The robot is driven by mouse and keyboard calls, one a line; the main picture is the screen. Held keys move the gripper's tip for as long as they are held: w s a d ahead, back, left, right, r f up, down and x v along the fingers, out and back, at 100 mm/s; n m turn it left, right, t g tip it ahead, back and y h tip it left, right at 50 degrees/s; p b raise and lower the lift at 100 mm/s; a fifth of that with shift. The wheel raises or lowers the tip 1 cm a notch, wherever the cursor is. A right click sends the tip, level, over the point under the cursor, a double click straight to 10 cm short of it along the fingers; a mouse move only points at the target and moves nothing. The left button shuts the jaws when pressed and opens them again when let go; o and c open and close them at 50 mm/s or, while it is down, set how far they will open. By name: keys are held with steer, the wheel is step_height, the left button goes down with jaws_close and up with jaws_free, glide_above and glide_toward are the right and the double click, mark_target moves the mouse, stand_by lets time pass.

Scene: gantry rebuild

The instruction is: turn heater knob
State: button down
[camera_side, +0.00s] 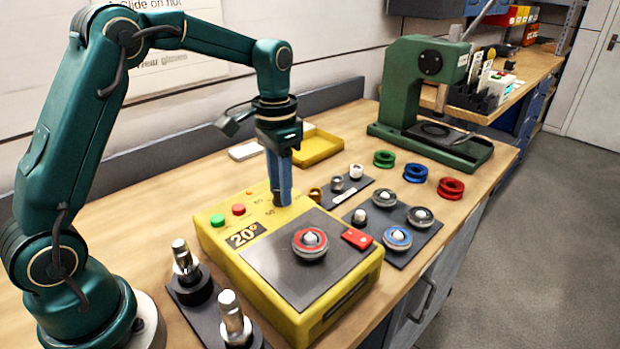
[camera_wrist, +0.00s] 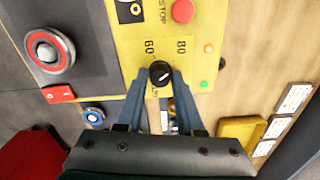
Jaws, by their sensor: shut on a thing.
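The yellow heater box (camera_side: 218,262) stands on the bench with a dark plate on top and a "20°" label. Its black heater knob (camera_wrist: 160,73) shows in the wrist view, between the marks 60 and 80, with a white pointer line. My gripper (camera_wrist: 160,80) is shut on the knob, a blue finger on either side.
Green and red buttons (camera_side: 238,209) are left of my gripper. A yellow tray (camera_side: 318,147) lies behind, a green press (camera_side: 425,75) farther back. Dark holders with metal parts stand on both sides.

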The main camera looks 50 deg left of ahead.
steer(key=c, duration=0.5)
jaws_free()
steer(key=shift+c, duration=0.2)
steer(key=shift+r, duration=0.15)
steer(key=shift+r, duration=2.45)
